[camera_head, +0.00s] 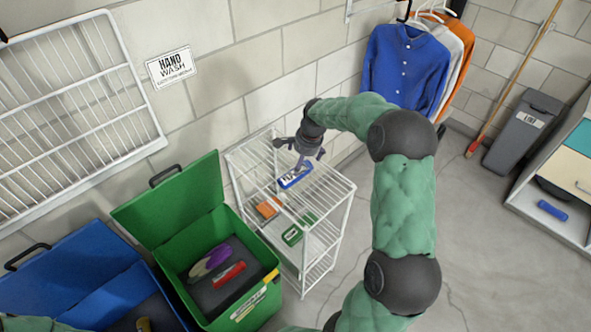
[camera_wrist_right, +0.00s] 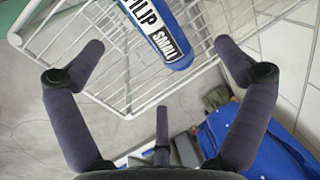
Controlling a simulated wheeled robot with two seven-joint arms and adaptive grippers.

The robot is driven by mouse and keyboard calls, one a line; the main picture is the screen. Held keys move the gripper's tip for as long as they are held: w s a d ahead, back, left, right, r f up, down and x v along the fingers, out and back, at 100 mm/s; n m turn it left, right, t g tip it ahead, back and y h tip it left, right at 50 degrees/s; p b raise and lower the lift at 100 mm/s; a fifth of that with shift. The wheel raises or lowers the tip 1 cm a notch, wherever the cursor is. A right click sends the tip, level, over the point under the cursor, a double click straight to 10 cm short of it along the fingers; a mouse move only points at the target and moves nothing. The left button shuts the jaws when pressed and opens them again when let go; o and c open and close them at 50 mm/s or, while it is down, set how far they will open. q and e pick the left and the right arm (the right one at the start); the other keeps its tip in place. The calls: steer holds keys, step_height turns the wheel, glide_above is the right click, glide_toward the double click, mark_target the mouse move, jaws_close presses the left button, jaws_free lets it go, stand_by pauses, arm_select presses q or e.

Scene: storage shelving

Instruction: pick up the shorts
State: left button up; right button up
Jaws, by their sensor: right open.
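I cannot make out any garment that is surely the shorts. A blue and white package (camera_head: 295,177) lies on the top of the white wire rack. In the right wrist view the blue package (camera_wrist_right: 160,30) carries the words "LIP" and "SMALL", with part of its print cut off by the frame edge. My right gripper (camera_head: 304,153) is just above and behind this package in the head view. In the right wrist view my right gripper (camera_wrist_right: 157,52) has its fingers spread wide and empty, with the package beyond the fingertips. My left gripper is not in view.
The wire rack (camera_head: 335,190) also holds an orange package (camera_head: 268,207) and a green package (camera_head: 298,230) lower down. An open green bin (camera_head: 188,240) and a blue bin (camera_head: 75,270) stand left. Shirts (camera_head: 403,68) hang behind. Floor on the right (camera_head: 490,250) is clear.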

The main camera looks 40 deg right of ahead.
mark_target(299, 177)
steer(key=b+x, duration=0.1)
steer(key=x, duration=0.2)
steer(key=shift+a+f, duration=0.1)
steer(key=shift+f, duration=0.3)
steer(key=shift+w+f, duration=0.1)
steer(key=shift+f, duration=0.2)
steer(key=shift+a+f+b, duration=0.15)
steer(key=shift+f+b, duration=0.2)
steer(key=shift+f, duration=0.1)
steer(key=b+x, duration=0.1)
steer(key=x, duration=0.2)
steer(key=shift+a+f+b, duration=0.2)
steer(key=shift+f+b, duration=0.1)
steer(key=shift+f, duration=0.3)
steer(key=c, duration=1.3)
